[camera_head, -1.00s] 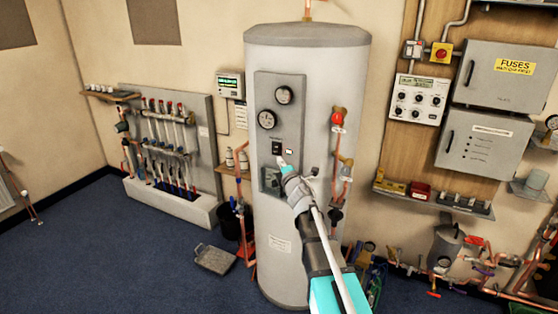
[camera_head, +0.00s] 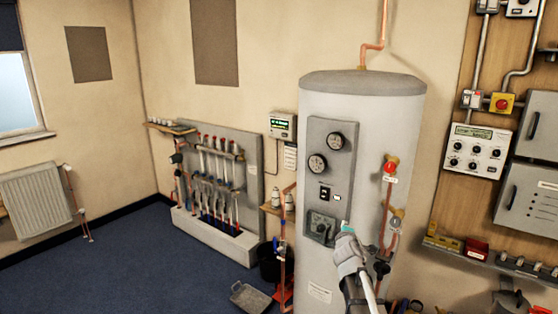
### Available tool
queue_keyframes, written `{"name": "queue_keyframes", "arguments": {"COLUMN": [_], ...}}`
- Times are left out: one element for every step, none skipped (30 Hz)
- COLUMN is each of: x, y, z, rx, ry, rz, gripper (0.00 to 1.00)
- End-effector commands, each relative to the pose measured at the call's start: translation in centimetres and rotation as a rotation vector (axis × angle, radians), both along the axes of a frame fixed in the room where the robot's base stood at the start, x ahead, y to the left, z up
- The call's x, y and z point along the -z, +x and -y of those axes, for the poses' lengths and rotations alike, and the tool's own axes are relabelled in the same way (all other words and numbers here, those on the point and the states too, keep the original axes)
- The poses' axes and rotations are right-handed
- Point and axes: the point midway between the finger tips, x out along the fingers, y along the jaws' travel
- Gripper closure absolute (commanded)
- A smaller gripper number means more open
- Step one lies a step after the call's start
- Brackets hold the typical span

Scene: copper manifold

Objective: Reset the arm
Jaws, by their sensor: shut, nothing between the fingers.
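My gripper (camera_head: 346,226) is in front of the lower part of the grey control panel (camera_head: 318,143) on the white cylinder tank (camera_head: 362,110). It points up and away from me, and its fingertips are small in the view. It is shut with nothing visible in it. I cannot tell whether it touches the tank. My arm comes up from the bottom edge, right of centre. The panel carries two round gauges, a dark switch and a dial unit.
A copper pipe with a red valve (camera_head: 389,169) runs down the tank's right side. A manifold rack (camera_head: 215,190) stands against the wall at left. A grey metal tray (camera_head: 250,297) lies on the floor. The blue carpet (camera_head: 120,262) at left is clear.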

Motion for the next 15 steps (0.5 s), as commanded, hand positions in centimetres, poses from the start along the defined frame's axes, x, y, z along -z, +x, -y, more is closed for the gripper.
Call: {"name": "queue_keyframes", "arguments": {"x": [0.9, 1.4, 2.2, 2.8, 3.4, 4.2, 4.7, 5.3, 6.1, 6.7, 7.3, 8.1, 8.7, 9.2, 10.0], "y": [-1.1, -1.6, -2.2, -2.8, -3.3, -4.1, -4.7, -5.3, -6.2, -6.9, -7.6, -8.5, -9.3, -10.0, -11.0], "z": [0.4, 0.7, 1.0, 1.2, 1.3, 1.5, 1.6, 1.7, 1.8, 1.8, 1.7, 1.7, 1.6, 1.5, 1.3], "rx": [0.041, 0.067, 0.101, 0.127, 0.152, 0.186, 0.211, 0.236, 0.269, 0.294, 0.317, 0.352, 0.375, 0.399, 0.432], "ry": [0.055, 0.091, 0.137, 0.171, 0.204, 0.249, 0.283, 0.316, 0.358, 0.391, 0.423, 0.464, 0.494, 0.526, 0.564], "rz": [-0.037, -0.062, -0.094, -0.117, -0.142, -0.176, -0.201, -0.227, -0.262, -0.288, -0.315, -0.351, -0.379, -0.407, -0.446], "gripper": [1.00, 1.00, 1.00, 1.00, 1.00, 1.00, 1.00, 1.00, 1.00, 1.00, 1.00, 1.00, 1.00, 1.00, 1.00]}}
